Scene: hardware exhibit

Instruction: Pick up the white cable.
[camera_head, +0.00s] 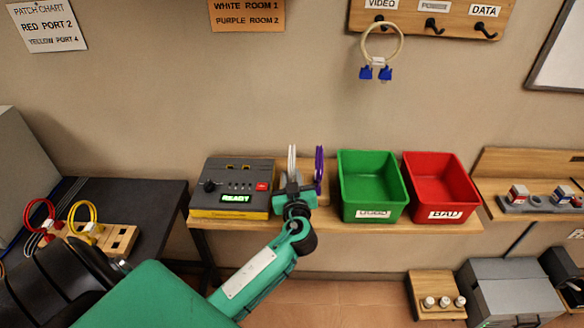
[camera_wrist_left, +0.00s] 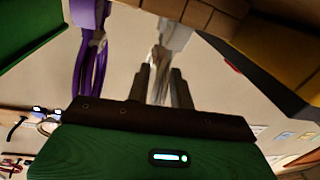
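The white cable (camera_head: 292,158) stands as an upright narrow loop on the shelf, left of the purple cable (camera_head: 319,164). My left gripper (camera_head: 293,180) is at the white cable's lower part, partly covering it. In the left wrist view, the white cable (camera_wrist_left: 159,62) runs between the two dark fingers of my left gripper (camera_wrist_left: 161,75). The fingers stand apart on either side of it; firm contact does not show. The purple cable (camera_wrist_left: 92,68) hangs clear to the left there. My right gripper is not in view.
A grey device (camera_head: 235,185) reading READY sits close left of the gripper. A green bin (camera_head: 371,155) and a red bin (camera_head: 440,160) stand to the right. A yellow cable (camera_head: 83,208) and a red cable (camera_head: 42,204) are on the left table. A cream cable (camera_head: 399,40) hangs above.

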